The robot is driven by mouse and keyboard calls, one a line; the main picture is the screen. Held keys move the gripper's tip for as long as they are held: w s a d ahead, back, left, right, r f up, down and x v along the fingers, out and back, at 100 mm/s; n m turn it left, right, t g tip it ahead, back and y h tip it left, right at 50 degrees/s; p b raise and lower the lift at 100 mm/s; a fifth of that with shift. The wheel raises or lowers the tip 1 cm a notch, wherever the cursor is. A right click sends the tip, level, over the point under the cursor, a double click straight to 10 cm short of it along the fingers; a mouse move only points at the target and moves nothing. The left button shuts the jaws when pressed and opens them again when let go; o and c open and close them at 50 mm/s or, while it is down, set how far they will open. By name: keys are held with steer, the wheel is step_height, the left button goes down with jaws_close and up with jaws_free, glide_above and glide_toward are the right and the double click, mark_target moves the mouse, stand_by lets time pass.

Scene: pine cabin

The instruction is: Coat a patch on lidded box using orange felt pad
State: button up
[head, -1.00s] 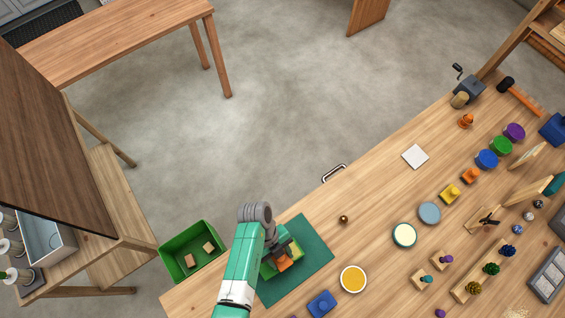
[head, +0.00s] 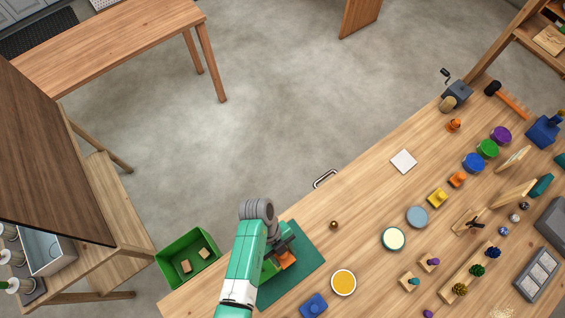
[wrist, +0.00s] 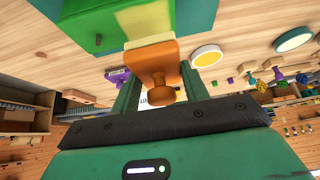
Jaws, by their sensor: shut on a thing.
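The orange felt pad (head: 287,259) is in my gripper, near the front of the bench in the head view. In the wrist view the pad (wrist: 155,62) shows an orange block with a round knob and a pale felt layer, between the two dark green fingers of my gripper (wrist: 158,88). The green lidded box (head: 268,270) is mostly hidden under my arm in the head view. In the wrist view the box (wrist: 92,25) lies just beyond the felt face, with yellow areas on it. I cannot tell whether felt and box touch.
The box is on a dark green mat (head: 311,272). A yellow-filled round dish (head: 344,282) and a blue block (head: 314,305) stand to the right. A green bin (head: 188,259) with small blocks is at the left. Several pads, discs and tools crowd the bench's right side.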

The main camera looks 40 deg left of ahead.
steer(key=shift+r+p, duration=0.8)
steer(key=shift+r, duration=0.4)
